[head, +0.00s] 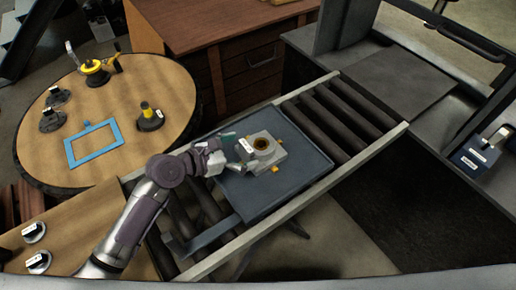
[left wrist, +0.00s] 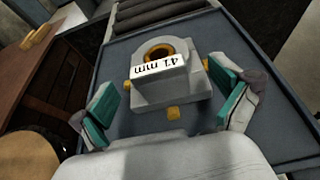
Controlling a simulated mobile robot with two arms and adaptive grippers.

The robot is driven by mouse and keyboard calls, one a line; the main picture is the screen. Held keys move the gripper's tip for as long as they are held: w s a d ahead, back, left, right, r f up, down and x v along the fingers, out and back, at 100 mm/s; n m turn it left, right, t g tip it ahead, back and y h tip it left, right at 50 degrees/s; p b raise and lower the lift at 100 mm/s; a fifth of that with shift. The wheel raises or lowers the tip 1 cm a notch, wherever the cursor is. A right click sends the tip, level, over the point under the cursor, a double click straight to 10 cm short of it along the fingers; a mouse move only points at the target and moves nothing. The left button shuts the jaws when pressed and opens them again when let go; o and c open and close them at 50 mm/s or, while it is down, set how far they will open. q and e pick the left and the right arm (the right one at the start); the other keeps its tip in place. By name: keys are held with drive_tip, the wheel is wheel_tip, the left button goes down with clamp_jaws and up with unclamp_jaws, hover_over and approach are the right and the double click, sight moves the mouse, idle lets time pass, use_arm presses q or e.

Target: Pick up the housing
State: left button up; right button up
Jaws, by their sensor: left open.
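The housing (head: 264,150) is a light grey block with a round, brass-lined bore and small yellow studs. It sits on a dark blue-grey tray (head: 301,172) on the roller conveyor. In the left wrist view the housing (left wrist: 168,84) carries a white label reading "41 mm". My left gripper (head: 228,154) is at the housing's left side in the head view. In the left wrist view its teal-padded fingers (left wrist: 168,112) are spread wide, one on each side of the housing's near end, with gaps visible. My right gripper is not in view.
A round wooden table (head: 50,160) at the left holds a blue frame (head: 94,144), a yellow-handled part (head: 96,70) and several dark fittings. A wooden cabinet (head: 190,25) stands behind. Conveyor rollers (head: 335,115) are bare beyond the tray. A dark blue box (head: 480,155) is at the right.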

sight(258, 145)
use_arm(q)
drive_tip(key=shift+w+d+f, duration=0.2)
drive_tip(key=shift+w+d, duration=0.1)
drive_tip(key=shift+d, duration=0.15)
drive_tip(key=x, duration=0.4)
drive_tip(key=shift+w+d+f, duration=0.1)
drive_tip(key=shift+w+d, duration=0.05)
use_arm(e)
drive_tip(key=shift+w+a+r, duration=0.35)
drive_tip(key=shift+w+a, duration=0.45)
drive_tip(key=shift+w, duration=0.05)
use_arm(q)
drive_tip(key=shift+c, duration=0.4)
drive_tip(key=c, duration=1.8)
drive_tip(key=shift+p, duration=0.3)
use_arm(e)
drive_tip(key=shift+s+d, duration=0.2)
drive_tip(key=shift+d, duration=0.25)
